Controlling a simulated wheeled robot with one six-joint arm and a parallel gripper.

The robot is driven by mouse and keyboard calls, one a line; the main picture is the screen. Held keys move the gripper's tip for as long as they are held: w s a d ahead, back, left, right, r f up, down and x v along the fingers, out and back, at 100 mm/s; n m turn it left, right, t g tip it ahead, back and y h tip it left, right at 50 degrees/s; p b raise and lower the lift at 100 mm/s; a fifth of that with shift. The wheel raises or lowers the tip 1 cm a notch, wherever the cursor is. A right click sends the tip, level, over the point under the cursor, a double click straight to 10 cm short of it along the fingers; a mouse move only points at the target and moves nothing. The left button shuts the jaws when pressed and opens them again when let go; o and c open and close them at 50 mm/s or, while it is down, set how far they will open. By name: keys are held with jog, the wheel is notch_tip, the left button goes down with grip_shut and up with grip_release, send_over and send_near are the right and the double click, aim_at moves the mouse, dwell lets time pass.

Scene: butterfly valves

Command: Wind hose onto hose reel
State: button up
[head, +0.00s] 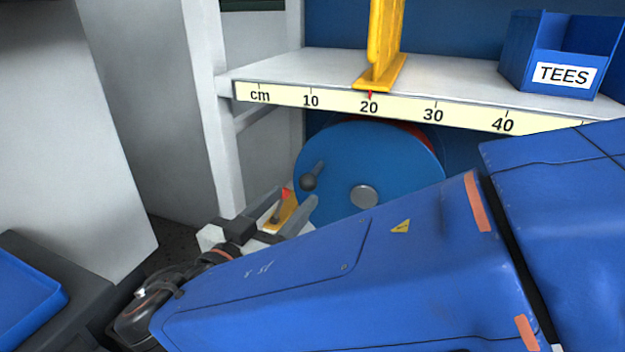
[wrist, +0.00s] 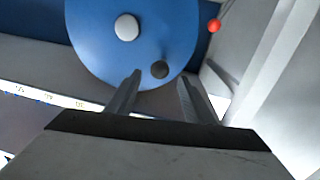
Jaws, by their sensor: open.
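The hose reel is a blue disc (head: 345,155) under the shelf, with a silver hub (head: 364,196). Its dark crank knob (head: 309,182) sits on a short grey stem left of the hub. A red strip (head: 415,133), possibly hose, shows behind the disc's upper right rim. My gripper (head: 299,194) is open and empty near the disc's lower left. In the wrist view the disc (wrist: 95,45) fills the top, and the knob (wrist: 160,70) appears between the tips of my gripper (wrist: 160,76). I cannot tell whether the fingers reach around it. My arm hides the disc's lower part.
A shelf (head: 300,65) with a centimetre scale (head: 335,105) runs above the reel, bearing a yellow stand (head: 384,50) and a blue TEES bin (head: 560,60). A yellow part (head: 285,213) lies behind my fingers. A red ball (wrist: 214,25) stands beside the disc. A white upright (head: 215,110) bounds the left.

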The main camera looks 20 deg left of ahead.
aim_at(303, 187)
jog(key=shift+w+d, duration=0.25)
jog(key=shift+w, duration=1)
jog(key=shift+w+d, duration=0.2)
jog(key=shift+w, duration=1.1)
jog(key=shift+w+d, duration=0.25)
jog(key=shift+w, duration=1)
grip_shut()
